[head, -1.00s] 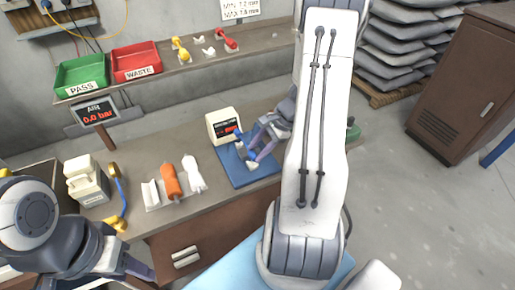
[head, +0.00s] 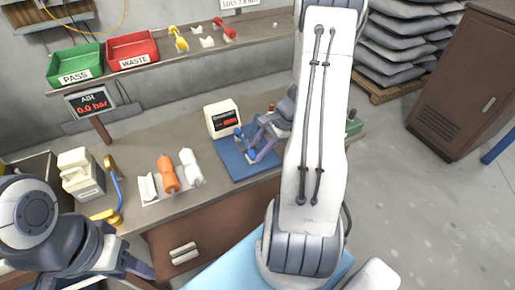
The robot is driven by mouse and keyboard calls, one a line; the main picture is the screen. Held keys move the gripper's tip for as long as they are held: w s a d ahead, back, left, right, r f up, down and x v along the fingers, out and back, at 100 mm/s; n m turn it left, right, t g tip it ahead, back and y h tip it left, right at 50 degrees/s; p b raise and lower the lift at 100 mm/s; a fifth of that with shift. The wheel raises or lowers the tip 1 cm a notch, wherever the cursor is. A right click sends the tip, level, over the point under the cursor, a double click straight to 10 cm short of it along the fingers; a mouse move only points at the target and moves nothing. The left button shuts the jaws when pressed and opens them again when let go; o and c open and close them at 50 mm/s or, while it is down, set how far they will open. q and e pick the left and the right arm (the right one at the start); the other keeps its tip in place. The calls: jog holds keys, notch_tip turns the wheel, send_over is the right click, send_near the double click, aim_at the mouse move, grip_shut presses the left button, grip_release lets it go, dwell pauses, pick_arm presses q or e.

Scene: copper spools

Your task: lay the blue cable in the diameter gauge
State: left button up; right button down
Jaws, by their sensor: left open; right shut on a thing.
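The diameter gauge (head: 221,118) is a cream box with a dark display showing red marks, standing at the back of a blue mat (head: 233,172) on the bench. My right gripper (head: 255,145) is shut on the blue cable (head: 251,154), just in front of the gauge and over the mat. Blue shows on both sides of its fingers. The small measuring part below is mostly covered, so I cannot tell whether the cable touches it. My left gripper (head: 138,270) is open and empty at the lower left, in front of the bench, away from the mat.
Orange (head: 167,173) and white (head: 190,167) spools stand left of the mat. A blue-and-yellow fixture (head: 116,189) and a cream device (head: 80,173) are farther left. Green PASS (head: 75,64) and red WASTE (head: 132,50) bins sit on the shelf. My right arm hides the bench's right part.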

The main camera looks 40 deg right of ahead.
jog(key=shift+c, duration=1.7)
grip_release()
jog(key=v, duration=1)
jog(key=shift+r, duration=0.2)
